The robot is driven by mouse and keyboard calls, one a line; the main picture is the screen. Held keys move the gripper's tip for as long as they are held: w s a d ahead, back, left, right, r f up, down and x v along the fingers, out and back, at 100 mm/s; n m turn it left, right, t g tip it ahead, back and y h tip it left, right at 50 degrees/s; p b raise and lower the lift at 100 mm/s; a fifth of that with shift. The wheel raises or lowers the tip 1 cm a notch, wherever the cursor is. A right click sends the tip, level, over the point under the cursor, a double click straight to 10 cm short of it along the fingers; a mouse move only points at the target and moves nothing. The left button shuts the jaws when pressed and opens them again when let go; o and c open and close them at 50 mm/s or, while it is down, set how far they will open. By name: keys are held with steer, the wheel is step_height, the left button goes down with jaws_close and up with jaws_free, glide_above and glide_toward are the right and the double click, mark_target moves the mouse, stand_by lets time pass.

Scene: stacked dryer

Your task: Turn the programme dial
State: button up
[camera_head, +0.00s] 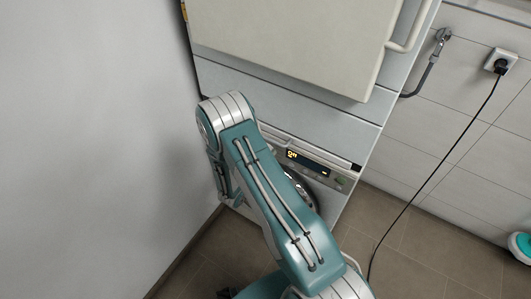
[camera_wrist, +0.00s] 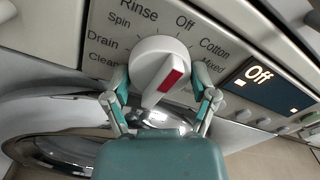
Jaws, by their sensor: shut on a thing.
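The programme dial (camera_wrist: 158,62) is a round white knob with a raised grip bar and a red mark, seen in the wrist view at upper middle. Printed labels around it read Clean, Drain, Spin, Rinse, Off, Cotton and Mixed. My gripper (camera_wrist: 160,88) is shut on the dial, one finger at each side. The display (camera_wrist: 262,80) right of the dial reads "Off". In the head view the display (camera_head: 304,162) shows, but my arm hides the dial and gripper.
The lower machine's round door (camera_wrist: 50,150) is below the panel. An upper machine (camera_head: 290,40) with a pale door and handle (camera_head: 408,28) is stacked above. A wall (camera_head: 90,130) stands close at left. A black cord (camera_head: 440,160) hangs from a socket (camera_head: 500,61) at right.

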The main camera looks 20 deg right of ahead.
steer(key=shift+w+a+r, duration=0.1)
steer(key=shift+w, duration=0.1)
steer(key=o, duration=1)
steer(key=shift+s, duration=0.1)
steer(key=v, duration=1.2)
